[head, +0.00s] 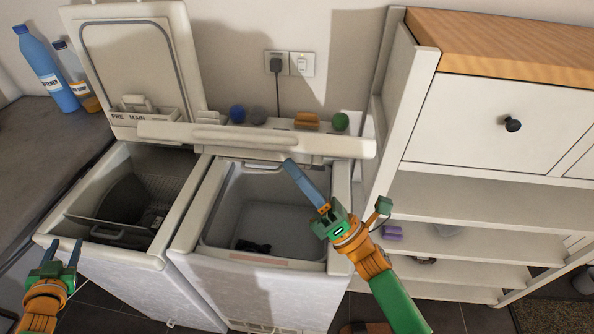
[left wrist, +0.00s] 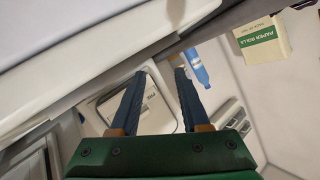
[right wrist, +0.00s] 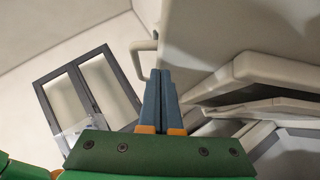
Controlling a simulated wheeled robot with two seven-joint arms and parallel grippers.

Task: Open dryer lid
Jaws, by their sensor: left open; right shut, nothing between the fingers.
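Two white top-loading machines stand side by side. The right one, the dryer (head: 178,238), shows its open tub (head: 265,205) with a small dark item at the bottom. Its lid (head: 255,140) is raised and seen nearly edge-on as a long pale bar behind the opening. My right gripper (head: 288,163) is shut and empty over the tub, its fingertips close to the lid's lower side; I cannot tell whether they touch. It also shows shut in the right wrist view (right wrist: 160,72). My left gripper (head: 65,243) is open and empty at the left machine's front left corner.
The left machine (head: 110,255) has its lid (head: 140,65) upright, with PRE and MAIN compartments. Bottles (head: 48,70) stand on the left counter. Coloured balls (head: 237,114) and an orange item (head: 306,121) lie behind the dryer lid. A white shelf unit (head: 460,190) stands right.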

